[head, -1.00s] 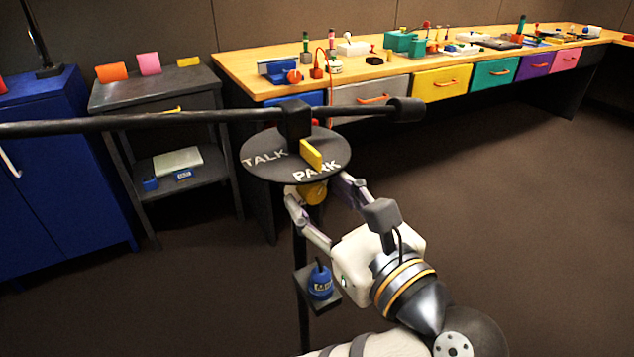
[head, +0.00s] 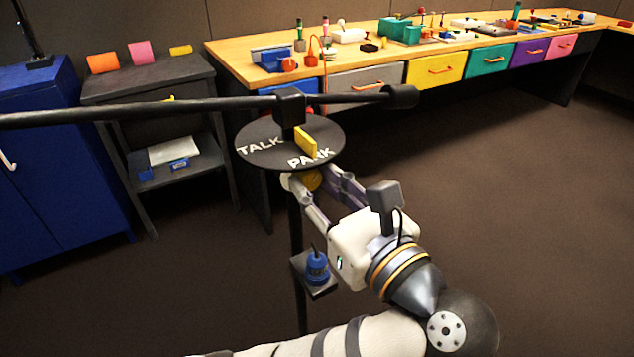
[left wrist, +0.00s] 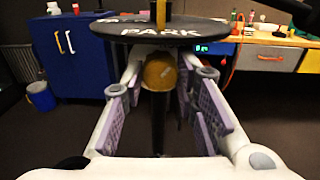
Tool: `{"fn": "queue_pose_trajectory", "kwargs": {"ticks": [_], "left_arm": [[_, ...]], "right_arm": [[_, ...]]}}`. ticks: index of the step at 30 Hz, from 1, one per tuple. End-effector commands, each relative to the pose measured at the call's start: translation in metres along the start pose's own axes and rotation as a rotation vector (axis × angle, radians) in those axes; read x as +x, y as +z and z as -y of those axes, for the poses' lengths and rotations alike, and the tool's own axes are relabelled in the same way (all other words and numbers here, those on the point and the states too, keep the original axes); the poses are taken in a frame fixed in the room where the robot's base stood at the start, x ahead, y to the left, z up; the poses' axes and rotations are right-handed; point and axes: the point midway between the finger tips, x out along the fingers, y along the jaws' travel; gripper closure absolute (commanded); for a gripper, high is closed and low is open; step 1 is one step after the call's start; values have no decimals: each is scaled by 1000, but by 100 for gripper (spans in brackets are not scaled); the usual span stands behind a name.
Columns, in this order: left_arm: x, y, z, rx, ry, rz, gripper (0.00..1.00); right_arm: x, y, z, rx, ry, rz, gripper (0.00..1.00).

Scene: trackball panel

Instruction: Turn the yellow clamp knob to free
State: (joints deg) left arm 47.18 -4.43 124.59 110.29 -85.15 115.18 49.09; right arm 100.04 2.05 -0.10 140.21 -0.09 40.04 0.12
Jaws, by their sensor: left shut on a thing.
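The yellow clamp knob (head: 313,180) sits under a round black plate (head: 262,157) lettered TALK and PARK, on a dark stand. In the left wrist view the knob (left wrist: 160,73) shows as a round yellow face just below the plate. My left gripper (head: 306,183) comes from the lower right and is shut on the knob, one finger on each side; its fingers partly hide the knob in the head view. A yellow bar (head: 305,143) stands on top of the plate near PARK. My right gripper is not in view.
A black boom (head: 180,109) runs across the stand above the plate. A workbench (head: 235,62), grey cart (head: 150,88) and blue cabinet (head: 60,190) stand behind. Open floor lies to the right.

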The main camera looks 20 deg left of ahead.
Motion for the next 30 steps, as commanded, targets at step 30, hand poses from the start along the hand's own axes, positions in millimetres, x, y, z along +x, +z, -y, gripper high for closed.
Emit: {"fn": "queue_pose_trajectory", "kwargs": {"ticks": [30], "left_arm": [[1, 2, 1, 488, 2, 3, 100]], "right_arm": [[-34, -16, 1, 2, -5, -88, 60]]}}
